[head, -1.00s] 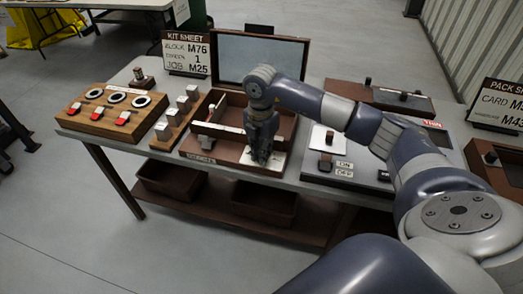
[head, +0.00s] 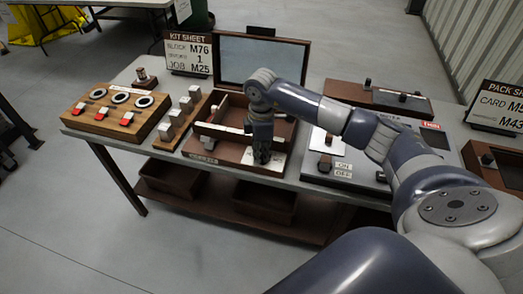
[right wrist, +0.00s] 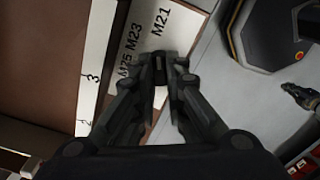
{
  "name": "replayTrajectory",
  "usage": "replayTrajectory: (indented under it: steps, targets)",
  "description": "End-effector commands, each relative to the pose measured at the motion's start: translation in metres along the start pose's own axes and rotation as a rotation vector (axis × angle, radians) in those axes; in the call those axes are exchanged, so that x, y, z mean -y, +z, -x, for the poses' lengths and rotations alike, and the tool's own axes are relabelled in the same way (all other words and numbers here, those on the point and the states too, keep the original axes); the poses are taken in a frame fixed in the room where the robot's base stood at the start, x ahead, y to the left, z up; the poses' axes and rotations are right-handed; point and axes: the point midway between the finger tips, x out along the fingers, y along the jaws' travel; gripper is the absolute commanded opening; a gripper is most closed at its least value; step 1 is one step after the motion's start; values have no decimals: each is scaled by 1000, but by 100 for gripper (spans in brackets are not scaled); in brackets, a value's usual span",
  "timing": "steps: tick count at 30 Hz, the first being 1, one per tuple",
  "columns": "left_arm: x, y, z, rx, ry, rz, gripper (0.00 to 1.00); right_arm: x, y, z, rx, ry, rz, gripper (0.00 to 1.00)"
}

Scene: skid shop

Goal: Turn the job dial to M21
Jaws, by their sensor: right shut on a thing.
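The job dial (right wrist: 160,64) is a small dark knob on a white label plate (right wrist: 142,22) at the front right of the brown kit box (head: 222,155). The plate carries the marks M21, M23 and one more that looks like M25 or M75. My right gripper (head: 262,158) points down at the plate; in the right wrist view its fingertips (right wrist: 160,66) are closed around the knob, which they largely hide. Which mark the dial points at is hidden.
A kit sheet (head: 190,53) at the back reads JOB M25. A wooden block (head: 112,112) with rings and red switches stands left. A panel (head: 345,172) with ON and OFF labels lies right of the dial. A raised screen (head: 260,58) stands behind the box.

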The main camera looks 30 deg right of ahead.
Motion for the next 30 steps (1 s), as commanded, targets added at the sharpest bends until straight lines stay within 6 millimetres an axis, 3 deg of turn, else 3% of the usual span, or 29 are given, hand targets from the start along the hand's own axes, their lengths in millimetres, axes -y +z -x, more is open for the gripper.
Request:
replayTrajectory:
  steps: [20,21,23,30]
  targets:
    - [0,0,3,0,0,0,0,-1,0,0,0,2,-69,0]
    - [0,0,3,0,0,0,0,-1,0,0,0,2,-68,16]
    - [0,0,3,0,0,0,0,-1,0,0,0,2,-68,30]
    - [0,0,3,0,0,0,0,-1,0,0,0,1,-66,32]
